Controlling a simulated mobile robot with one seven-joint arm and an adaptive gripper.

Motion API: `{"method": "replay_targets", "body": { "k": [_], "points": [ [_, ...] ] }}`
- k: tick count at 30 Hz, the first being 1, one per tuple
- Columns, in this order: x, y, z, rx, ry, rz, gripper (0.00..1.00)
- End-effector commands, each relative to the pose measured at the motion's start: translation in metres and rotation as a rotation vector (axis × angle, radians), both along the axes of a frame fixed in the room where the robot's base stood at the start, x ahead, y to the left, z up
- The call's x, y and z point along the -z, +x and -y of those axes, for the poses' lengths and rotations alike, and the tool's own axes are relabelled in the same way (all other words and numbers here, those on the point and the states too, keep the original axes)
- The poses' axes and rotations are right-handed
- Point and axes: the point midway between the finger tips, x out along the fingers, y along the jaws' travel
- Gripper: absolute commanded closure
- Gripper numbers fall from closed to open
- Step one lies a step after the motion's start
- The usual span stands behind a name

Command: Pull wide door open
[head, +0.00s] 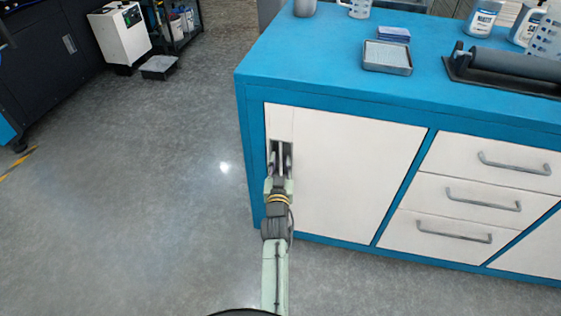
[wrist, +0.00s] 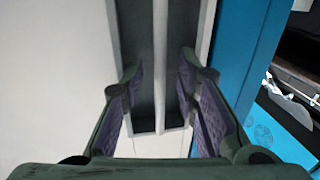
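The wide door (head: 352,178) is a white panel on the left of the blue workbench, and it looks closed. Near its upper left edge is a dark recess with a pale upright bar as its handle (head: 280,158). My gripper (head: 280,165) is at this recess. In the wrist view the handle bar (wrist: 160,65) runs between the two fingers of my gripper (wrist: 161,95). There is a visible gap on each side of the bar, so the fingers are open around it. The door (wrist: 55,85) also fills the left of the wrist view.
The blue worktop (head: 300,60) carries a metal tray (head: 387,57), a dark roller (head: 510,65) and containers. Drawers with grey handles (head: 470,195) are right of the door. The floor (head: 130,220) to the left is clear. A white machine (head: 120,35) stands at the back left.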

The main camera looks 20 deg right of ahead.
Motion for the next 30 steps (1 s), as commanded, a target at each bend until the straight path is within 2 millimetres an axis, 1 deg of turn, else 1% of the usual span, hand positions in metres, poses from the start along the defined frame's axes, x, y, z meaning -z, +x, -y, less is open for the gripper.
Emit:
{"method": "replay_targets", "body": {
  "k": [1,2,13,30],
  "points": [
    [0.0000,0.0000,0.0000,0.000,0.000,0.000,0.74],
    [0.0000,0.0000,0.0000,0.000,0.000,0.000,0.76],
    [-0.0001,0.0001,-0.0001,0.000,0.000,0.000,1.00],
    [-0.0004,0.0004,0.0001,0.000,0.000,0.001,1.00]
  ]
}}
